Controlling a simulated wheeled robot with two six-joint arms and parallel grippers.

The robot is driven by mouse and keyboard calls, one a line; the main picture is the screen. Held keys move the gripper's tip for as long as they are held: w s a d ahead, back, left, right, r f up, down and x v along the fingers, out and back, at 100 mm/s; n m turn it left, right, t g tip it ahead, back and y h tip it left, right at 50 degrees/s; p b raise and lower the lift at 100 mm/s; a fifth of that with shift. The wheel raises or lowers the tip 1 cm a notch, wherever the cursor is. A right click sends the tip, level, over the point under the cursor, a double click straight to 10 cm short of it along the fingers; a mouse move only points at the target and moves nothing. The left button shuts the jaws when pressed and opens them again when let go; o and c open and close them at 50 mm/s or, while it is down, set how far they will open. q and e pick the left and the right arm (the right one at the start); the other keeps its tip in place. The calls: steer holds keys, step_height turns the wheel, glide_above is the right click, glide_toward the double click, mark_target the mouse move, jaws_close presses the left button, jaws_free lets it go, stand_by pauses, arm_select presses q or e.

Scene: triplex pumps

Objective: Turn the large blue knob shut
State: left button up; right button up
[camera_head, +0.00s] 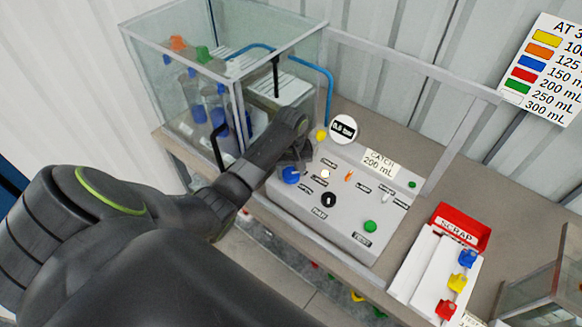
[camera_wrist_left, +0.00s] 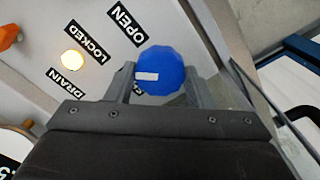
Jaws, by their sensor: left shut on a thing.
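The large blue knob (camera_head: 290,175) sits at the left corner of the grey control panel (camera_head: 318,228). In the left wrist view the blue knob (camera_wrist_left: 161,72) is between the two fingers, with a white mark on its face pointing sideways. My left gripper (camera_head: 284,160) is shut on the knob; its fingers (camera_wrist_left: 160,85) show on both sides of it. The labels OPEN and LOCKED lie left of the knob; a third label is partly hidden behind a finger. My right gripper is not in view.
A glass case (camera_head: 190,85) with bottles stands behind the panel at the left. The panel also carries a black key switch (camera_head: 329,200), a green button (camera_head: 370,226) and a lit lamp (camera_wrist_left: 72,60). A red SCRAP bin (camera_head: 460,226) stands at the right.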

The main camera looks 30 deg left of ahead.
arm_select(q)
steer(key=n, duration=0.5)
steer(key=shift+n, duration=1.7)
steer(key=shift+w, duration=0.1)
steer(key=o, duration=1)
